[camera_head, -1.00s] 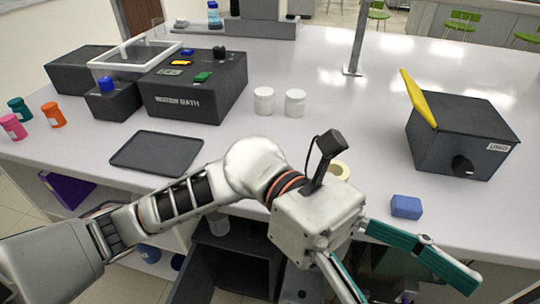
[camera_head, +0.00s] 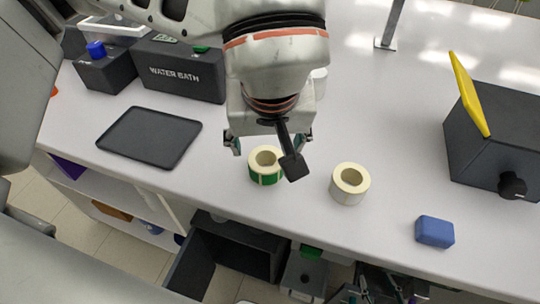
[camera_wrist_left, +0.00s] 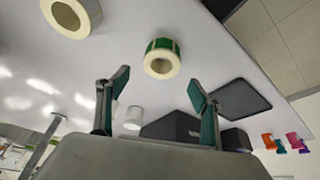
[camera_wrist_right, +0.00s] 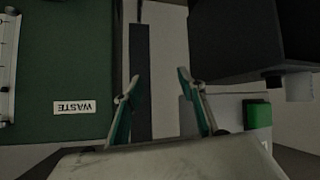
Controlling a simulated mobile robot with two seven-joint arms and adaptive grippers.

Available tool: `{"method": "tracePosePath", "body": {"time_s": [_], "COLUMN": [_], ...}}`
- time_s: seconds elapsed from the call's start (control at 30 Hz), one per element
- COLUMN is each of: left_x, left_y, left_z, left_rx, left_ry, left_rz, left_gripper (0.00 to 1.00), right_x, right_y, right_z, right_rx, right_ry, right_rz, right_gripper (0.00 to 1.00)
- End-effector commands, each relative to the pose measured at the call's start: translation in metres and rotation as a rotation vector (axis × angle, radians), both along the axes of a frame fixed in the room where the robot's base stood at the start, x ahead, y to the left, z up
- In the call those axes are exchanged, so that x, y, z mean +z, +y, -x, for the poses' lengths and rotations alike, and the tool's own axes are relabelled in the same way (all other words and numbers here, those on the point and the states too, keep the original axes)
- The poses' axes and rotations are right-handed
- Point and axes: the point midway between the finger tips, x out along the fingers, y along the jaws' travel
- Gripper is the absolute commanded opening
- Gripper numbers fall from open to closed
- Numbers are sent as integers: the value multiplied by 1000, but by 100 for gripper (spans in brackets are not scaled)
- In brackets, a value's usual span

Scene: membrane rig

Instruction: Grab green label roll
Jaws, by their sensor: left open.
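The green label roll (camera_head: 264,168), a green-sided ring with a pale top and open core, stands on the white bench near its front edge. It also shows in the left wrist view (camera_wrist_left: 161,60), ahead of the fingers. A cream label roll (camera_head: 350,184) stands to its right, and shows in the left wrist view (camera_wrist_left: 72,14). My left gripper (camera_head: 268,143) is open and empty, its fingers apart at the far side of the green roll, not closed on it. My right gripper (camera_wrist_right: 158,84) is open and empty, low in front of the bench.
A dark tray (camera_head: 150,136) lies left of the rolls, with the water bath (camera_head: 178,70) behind it. A blue block (camera_head: 434,231) and a dark box with a yellow lid (camera_head: 494,135) are at right. An open drawer (camera_head: 235,248) is below the bench edge. A metal post (camera_head: 388,28) stands behind.

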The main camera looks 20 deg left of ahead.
Motion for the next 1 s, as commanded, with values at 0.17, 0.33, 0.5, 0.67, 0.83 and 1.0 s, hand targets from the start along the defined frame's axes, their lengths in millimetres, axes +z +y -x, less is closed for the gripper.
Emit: {"method": "tracePosePath", "body": {"time_s": [0.17,0.33,0.5,0.67,0.83,1.0], "left_x": [-16,-31,-53,-70,-73,-73], "left_y": [4,6,7,9,10,10], "left_z": [-6,-9,-11,-18,-20,-20], "left_rx": [1,2,1,3,2,2], "left_ry": [-4,-2,0,-2,-6,-6], "left_rz": [-7,-6,-5,-4,-4,-4], "left_gripper": [66,66,66,66,66,58], "right_x": [-6,-11,-13,-13,-9,-7], "right_y": [0,0,0,0,0,0], "right_z": [5,13,14,12,7,3], "right_rx": [1,3,4,5,5,5], "right_ry": [11,26,29,25,14,6], "right_rz": [3,4,5,6,6,6], "right_gripper": [40,40,40,40,40,40]}}
